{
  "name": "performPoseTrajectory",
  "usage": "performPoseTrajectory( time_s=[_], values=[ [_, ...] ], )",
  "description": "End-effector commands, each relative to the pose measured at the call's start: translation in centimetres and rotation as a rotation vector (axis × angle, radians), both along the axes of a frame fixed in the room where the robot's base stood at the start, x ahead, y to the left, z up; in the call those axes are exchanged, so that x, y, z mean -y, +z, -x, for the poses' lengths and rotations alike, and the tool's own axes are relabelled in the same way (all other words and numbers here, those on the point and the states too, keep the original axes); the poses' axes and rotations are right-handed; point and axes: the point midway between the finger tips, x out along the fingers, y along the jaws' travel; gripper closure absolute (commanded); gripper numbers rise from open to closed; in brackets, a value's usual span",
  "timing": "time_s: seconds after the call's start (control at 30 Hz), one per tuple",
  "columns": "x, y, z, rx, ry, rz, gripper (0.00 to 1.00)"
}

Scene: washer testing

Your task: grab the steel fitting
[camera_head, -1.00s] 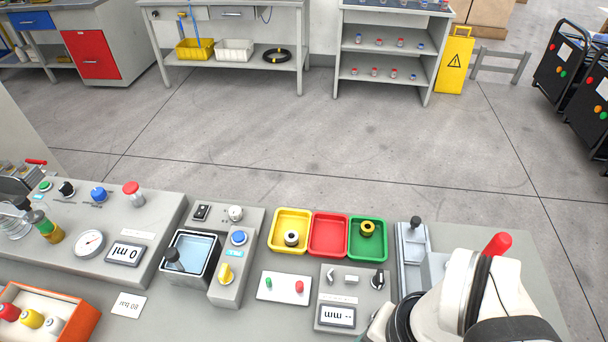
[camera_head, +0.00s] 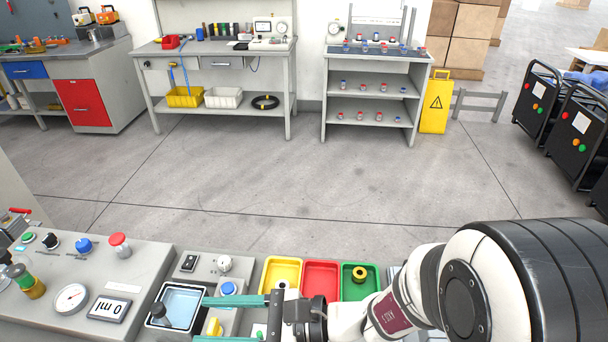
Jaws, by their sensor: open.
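A small grey fitting with a dark centre, which looks like the steel fitting (camera_head: 282,284), is in the yellow tray (camera_head: 267,268). Only its upper part shows; my gripper hides the rest. A brass-coloured fitting (camera_head: 360,273) sits in the green tray (camera_head: 374,284). My gripper (camera_head: 201,320) reaches in from the right with its two teal fingers pointing left. The fingers are spread wide, with nothing seen held between them. Their tips are by the water basin (camera_head: 182,304), left of the yellow tray. The gripper's height above the bench is hard to tell.
An empty red tray (camera_head: 321,276) stands between the yellow and green trays. A panel with a blue button (camera_head: 228,288) and a yellow knob (camera_head: 214,327) lies under the fingers. A console with a gauge (camera_head: 71,297) is at left.

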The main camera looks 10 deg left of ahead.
Motion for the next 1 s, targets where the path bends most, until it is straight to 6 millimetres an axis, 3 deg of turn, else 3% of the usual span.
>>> performPoseTrajectory(
  time_s=[0.07, 0.13, 0.2, 0.3, 0.43, 0.8, 1.0],
  values=[
    [-0.3, -4.2, -6.2, -0.163, -0.307, -0.081, 0.48],
    [1.7, -9.4, -10.6, -0.245, -0.585, -0.076, 0.48],
    [4.5, -14.4, -12.9, -0.287, -0.807, -0.023, 0.48],
    [7.9, -19.0, -13.9, -0.299, -1.001, 0.057, 0.48],
    [9.0, -21.0, -14.7, -0.293, -1.075, 0.095, 0.48],
    [5.8, -23.3, -19.7, -0.294, -1.075, 0.093, 0.48],
    [5.7, -23.4, -20.0, -0.296, -1.076, 0.093, 0.48]
  ],
)
